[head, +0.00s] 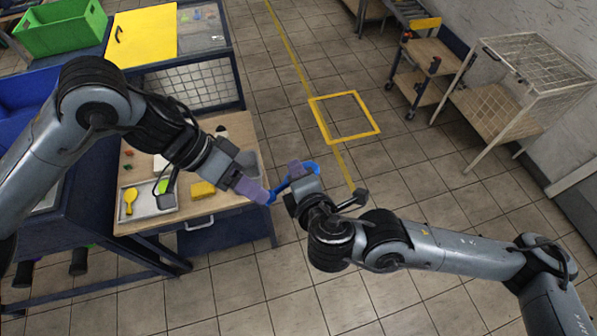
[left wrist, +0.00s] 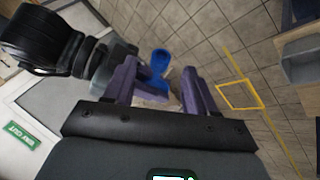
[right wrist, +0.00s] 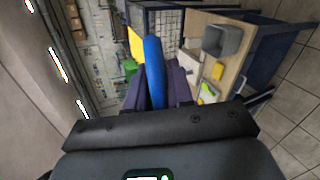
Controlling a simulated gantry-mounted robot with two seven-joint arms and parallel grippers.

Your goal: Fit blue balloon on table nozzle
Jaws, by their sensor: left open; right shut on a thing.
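The blue balloon (head: 308,168) is held in the air off the table's front right corner. My right gripper (head: 296,170) is shut on it; in the right wrist view the balloon (right wrist: 154,70) stands up long between the purple fingers. My left gripper (head: 262,194) is close to the balloon's other end. In the left wrist view its purple fingers are apart, and the balloon (left wrist: 159,65) shows between them; I cannot tell if they touch it. I cannot make out the table nozzle clearly in any view.
The wooden table (head: 150,222) holds a tray (head: 170,210) with a yellow balloon (head: 130,197) and a green one (head: 162,185). A yellow block (head: 203,190) and a grey bin (right wrist: 222,40) are also there. A yellow-topped cabinet (head: 140,35) stands behind.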

